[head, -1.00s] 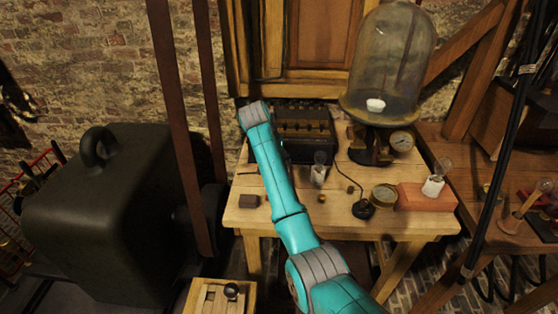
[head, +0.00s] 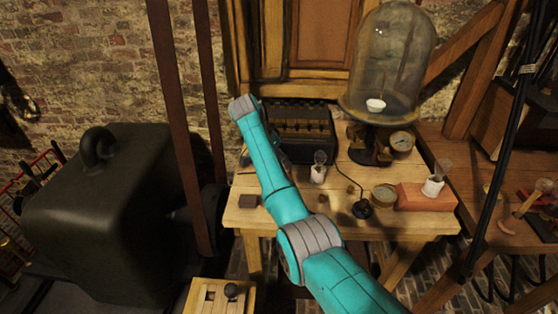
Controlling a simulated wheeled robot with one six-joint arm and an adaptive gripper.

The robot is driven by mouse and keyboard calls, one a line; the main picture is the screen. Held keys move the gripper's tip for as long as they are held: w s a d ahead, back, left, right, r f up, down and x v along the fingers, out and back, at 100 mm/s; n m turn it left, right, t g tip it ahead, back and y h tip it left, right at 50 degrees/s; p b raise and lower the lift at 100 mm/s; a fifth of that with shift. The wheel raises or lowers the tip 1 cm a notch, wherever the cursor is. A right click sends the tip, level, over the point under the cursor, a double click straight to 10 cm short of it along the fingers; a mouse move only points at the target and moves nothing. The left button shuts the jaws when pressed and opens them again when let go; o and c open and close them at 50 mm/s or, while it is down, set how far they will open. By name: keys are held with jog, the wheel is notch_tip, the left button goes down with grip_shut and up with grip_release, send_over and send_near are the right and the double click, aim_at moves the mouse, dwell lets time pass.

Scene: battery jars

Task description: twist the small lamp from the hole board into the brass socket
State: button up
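A small clear lamp in a white holder (head: 318,172) stands upright on the wooden table, right of my arm. Another clear bulb in a white holder (head: 433,186) stands on a red block (head: 418,197) at the table's right. A small brass-coloured piece (head: 350,190) lies between them; I cannot tell if it is the brass socket. I cannot make out the hole board. My arm reaches over the left part of the table. My gripper (head: 246,156) is mostly hidden behind the arm, with only a dark bit showing; its fingers and anything in them cannot be seen.
A dark ribbed box (head: 303,130) stands at the table's back. A glass bell jar (head: 392,60) stands on a dark base beside a gauge (head: 402,141). A round brass dial (head: 384,195), a black cabled piece (head: 362,209) and a brown block (head: 249,201) lie nearer the front.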

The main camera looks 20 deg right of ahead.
jog(key=o, duration=1.2)
jog(key=shift+c, duration=0.2)
jog(key=v, duration=0.7)
jog(key=shift+r, duration=0.2)
